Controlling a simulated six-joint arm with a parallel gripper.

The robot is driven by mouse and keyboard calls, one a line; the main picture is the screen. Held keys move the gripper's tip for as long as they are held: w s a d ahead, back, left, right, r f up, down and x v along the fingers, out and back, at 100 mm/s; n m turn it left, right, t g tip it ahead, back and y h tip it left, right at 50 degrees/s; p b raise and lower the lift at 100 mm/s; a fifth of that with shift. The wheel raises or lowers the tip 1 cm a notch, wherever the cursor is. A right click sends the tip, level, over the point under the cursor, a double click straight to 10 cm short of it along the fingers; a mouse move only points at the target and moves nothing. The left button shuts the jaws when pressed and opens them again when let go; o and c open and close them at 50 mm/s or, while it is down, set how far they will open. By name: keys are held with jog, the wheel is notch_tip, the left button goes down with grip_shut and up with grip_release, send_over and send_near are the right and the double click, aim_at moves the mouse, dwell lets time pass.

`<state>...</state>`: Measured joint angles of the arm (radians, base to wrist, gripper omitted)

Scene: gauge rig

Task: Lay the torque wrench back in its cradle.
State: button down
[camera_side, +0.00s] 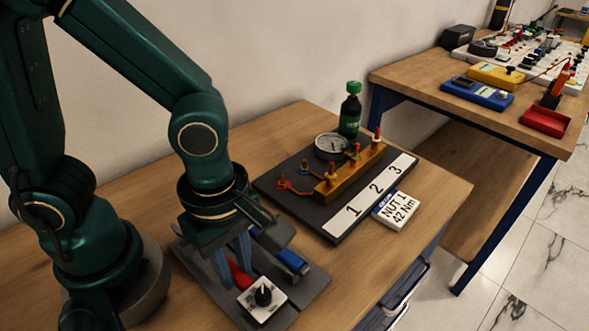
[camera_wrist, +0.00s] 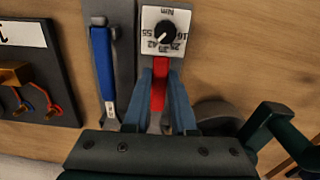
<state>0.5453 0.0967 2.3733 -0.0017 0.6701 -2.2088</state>
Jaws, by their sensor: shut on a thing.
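The torque wrench has a red handle (camera_wrist: 160,85), which also shows in the side view (camera_side: 240,279). My gripper (camera_wrist: 160,76) has its blue fingers shut on the red handle, one on each side; the side view shows it (camera_side: 236,285) low over the grey holder. The grey cradle board (camera_side: 312,293) lies on the bench beneath; I cannot tell whether the wrench touches it. The wrench's far end is hidden by my gripper. A white dial block marked Nm (camera_wrist: 178,20), with a black knob, sits just beyond the handle; it also shows in the side view (camera_side: 250,308).
A blue-handled tool (camera_wrist: 102,65) lies left of the red handle in the wrist view. A dark gauge plate (camera_side: 275,186) with a brass block, gauge and numbers stands behind, with a NUT 1, 42 Nm card (camera_side: 398,210). A green bottle (camera_side: 350,115) stands at the back.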

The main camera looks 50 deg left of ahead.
jog(key=shift+f, duration=0.75)
jog(key=c, duration=0.7)
grip_release()
jog(key=shift+o, duration=0.2)
jog(key=shift+r, duration=2.55)
